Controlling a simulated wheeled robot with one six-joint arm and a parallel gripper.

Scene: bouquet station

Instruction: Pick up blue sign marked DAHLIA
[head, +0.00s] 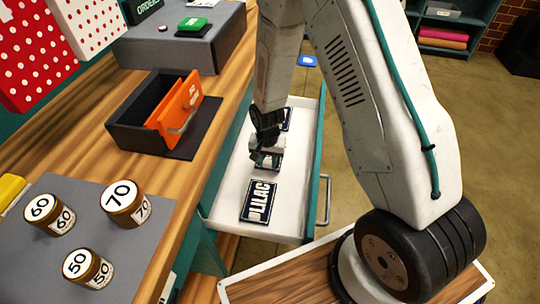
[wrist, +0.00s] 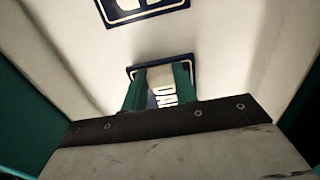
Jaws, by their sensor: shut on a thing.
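The blue sign marked DAHLIA (wrist: 158,95) shows between my gripper's fingers in the wrist view. My gripper also shows in the wrist view (wrist: 160,88), with green fingers on either side of the sign. I cannot tell whether the sign is clear of the drawer floor.
A second blue sign, seemingly LILAC (head: 259,201), lies in the drawer nearer the camera. Another blue sign (head: 287,117) lies beyond my gripper. Drawer walls flank my gripper.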

